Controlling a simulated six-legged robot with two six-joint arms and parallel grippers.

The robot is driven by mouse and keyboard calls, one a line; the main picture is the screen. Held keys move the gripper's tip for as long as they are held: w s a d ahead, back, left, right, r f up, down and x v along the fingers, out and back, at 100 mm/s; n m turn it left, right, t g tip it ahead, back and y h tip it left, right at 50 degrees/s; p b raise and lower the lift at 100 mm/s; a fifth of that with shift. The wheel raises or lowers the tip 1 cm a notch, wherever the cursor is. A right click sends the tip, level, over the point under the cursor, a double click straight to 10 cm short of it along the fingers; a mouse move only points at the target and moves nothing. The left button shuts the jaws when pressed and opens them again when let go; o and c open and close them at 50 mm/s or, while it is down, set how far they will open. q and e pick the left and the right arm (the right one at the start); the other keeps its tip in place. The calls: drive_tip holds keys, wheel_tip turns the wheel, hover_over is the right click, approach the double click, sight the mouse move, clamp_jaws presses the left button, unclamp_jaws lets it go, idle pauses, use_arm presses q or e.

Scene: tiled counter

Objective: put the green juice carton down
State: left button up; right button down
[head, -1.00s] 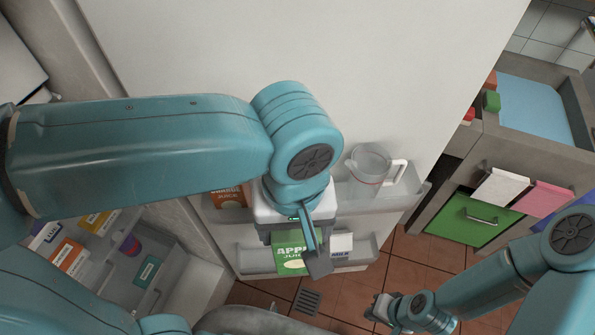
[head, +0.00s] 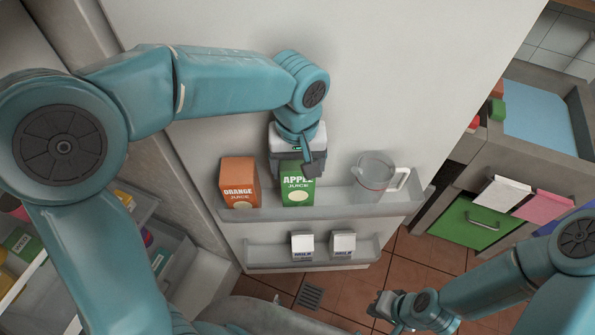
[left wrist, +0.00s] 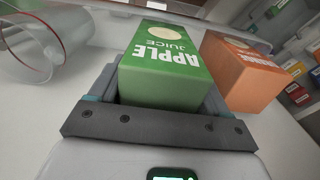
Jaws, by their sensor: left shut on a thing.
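The green apple juice carton (head: 297,190) is upright at the upper door shelf (head: 330,206) of the fridge, between the orange juice carton and the clear jug. My left gripper (head: 298,166) is shut on the carton's upper part from above. In the left wrist view the green carton (left wrist: 165,75) sits between the two jaws. Whether its base touches the shelf floor is hidden by the shelf's front wall. My right gripper (head: 385,308) is low at the right, over the floor, small in view; its jaws are too unclear to read.
The orange juice carton (head: 240,182) stands close on the left and the clear jug (head: 374,175) on the right. Two milk cartons (head: 302,245) are on the lower door shelf (head: 265,256). A counter with a green drawer (head: 465,223) is at the right.

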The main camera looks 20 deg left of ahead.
use_arm(q)
wheel_tip(320, 180, down, 3)
drive_tip(key=shift+p, duration=0.5)
drive_tip(key=shift+w+f, duration=0.2)
drive_tip(key=shift+f, duration=0.2)
drive_tip(key=shift+s+f, duration=0.1)
drive_tip(key=shift+f, duration=0.05)
drive_tip(key=o, duration=1.6)
drive_tip(key=shift+o, duration=0.2)
wheel_tip(320, 180, up, 12)
drive_tip(key=shift+r, duration=0.2)
drive_tip(key=shift+s, duration=0.1)
